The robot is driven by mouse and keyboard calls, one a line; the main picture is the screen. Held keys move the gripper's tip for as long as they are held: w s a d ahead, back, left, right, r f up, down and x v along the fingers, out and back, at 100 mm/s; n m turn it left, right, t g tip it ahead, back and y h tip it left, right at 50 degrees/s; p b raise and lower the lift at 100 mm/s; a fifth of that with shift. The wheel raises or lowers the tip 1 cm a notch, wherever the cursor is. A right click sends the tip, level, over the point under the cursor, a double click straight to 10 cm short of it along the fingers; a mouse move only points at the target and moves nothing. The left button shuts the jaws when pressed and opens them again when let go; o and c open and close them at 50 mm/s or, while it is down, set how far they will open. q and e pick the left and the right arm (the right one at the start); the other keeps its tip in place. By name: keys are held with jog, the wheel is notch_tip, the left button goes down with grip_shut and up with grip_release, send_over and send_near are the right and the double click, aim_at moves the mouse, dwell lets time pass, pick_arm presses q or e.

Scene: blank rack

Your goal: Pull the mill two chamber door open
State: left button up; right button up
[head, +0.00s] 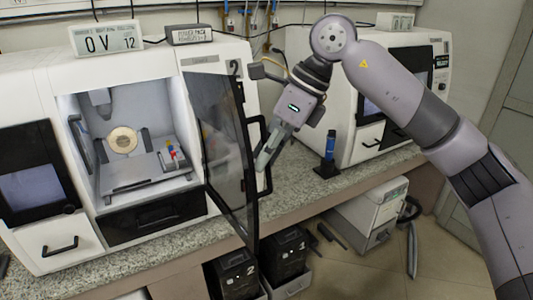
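Mill two (118,52) is the white machine on the left, with a "2" near its top right corner. Its dark-framed, see-through chamber door (222,145) is swung out to the right, and the lit chamber (150,180) shows inside. A black bracket handle (266,183) is on the door's outer edge. My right gripper (265,158) points down at this handle, and its fingertips overlap it in the head view. Whether the fingers are closed around the handle is too small to tell. My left gripper is out of view.
A second white machine (345,110) stands behind my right arm. A blue-and-black bottle-like item (329,150) stands on the speckled counter (300,178). Black bins (285,255) and a white box (368,212) are below, near the door's lower edge. Open floor lies at the lower right.

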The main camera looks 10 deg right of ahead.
jog(key=shift+o, duration=0.6)
jog(key=shift+r, duration=0.1)
jog(key=v, duration=1.1)
jog(key=shift+d+r, duration=0.25)
jog(key=shift+r, duration=0.05)
jog(key=shift+s, duration=0.1)
